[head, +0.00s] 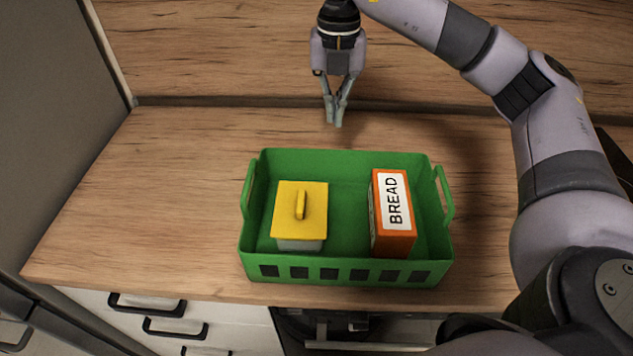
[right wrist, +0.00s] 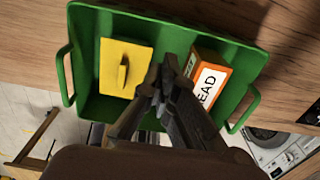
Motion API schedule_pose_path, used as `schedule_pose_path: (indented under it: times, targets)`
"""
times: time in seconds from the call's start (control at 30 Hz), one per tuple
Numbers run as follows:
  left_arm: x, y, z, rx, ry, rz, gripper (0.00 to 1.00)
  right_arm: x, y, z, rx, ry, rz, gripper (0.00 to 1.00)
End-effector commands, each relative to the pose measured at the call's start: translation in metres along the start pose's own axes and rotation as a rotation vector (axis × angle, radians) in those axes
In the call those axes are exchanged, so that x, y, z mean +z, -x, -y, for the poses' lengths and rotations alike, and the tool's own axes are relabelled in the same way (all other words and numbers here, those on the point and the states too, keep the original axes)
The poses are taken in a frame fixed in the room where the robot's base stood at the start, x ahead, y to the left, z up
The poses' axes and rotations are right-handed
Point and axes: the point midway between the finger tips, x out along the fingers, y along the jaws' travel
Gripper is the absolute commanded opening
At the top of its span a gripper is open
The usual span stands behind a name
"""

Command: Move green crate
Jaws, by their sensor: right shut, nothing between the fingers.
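The green crate (head: 345,166) stands upright on the wooden counter near its front edge, with a handle on its left and right ends. Inside it are a container with a yellow lid (head: 314,199) on the left and an orange bread box (head: 393,243) on the right. My right gripper (head: 338,124) is shut and empty, pointing down above the counter behind the crate, apart from it. In the right wrist view the crate (right wrist: 190,25) shows beyond the fingers (right wrist: 163,88), which hide part of its middle. My left gripper is not in view.
The wooden counter (head: 150,190) is clear to the left of the crate. A wooden splashback (head: 220,50) rises behind. Drawers with dark handles (head: 147,305) lie below the front edge. My right arm reaches in over the right side.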

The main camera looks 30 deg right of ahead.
Motion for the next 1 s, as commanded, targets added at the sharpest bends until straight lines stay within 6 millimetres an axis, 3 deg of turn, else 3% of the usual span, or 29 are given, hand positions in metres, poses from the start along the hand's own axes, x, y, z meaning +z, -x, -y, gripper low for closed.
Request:
schedule_pose_path:
  times: [0.17,0.33,0.8,1.0]
  targets:
    - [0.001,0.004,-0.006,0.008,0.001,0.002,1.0,0.0,-0.017,0.001,-0.003,-0.01,-0.003,0.0]
    - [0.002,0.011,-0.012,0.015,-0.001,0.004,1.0,-0.001,-0.051,0.002,-0.005,-0.009,-0.004,0.0]
    - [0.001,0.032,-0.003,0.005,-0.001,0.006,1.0,-0.001,-0.153,0.001,-0.004,-0.007,-0.004,0.0]
    - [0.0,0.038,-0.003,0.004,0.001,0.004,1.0,0.0,-0.184,0.001,-0.002,-0.008,-0.003,0.0]
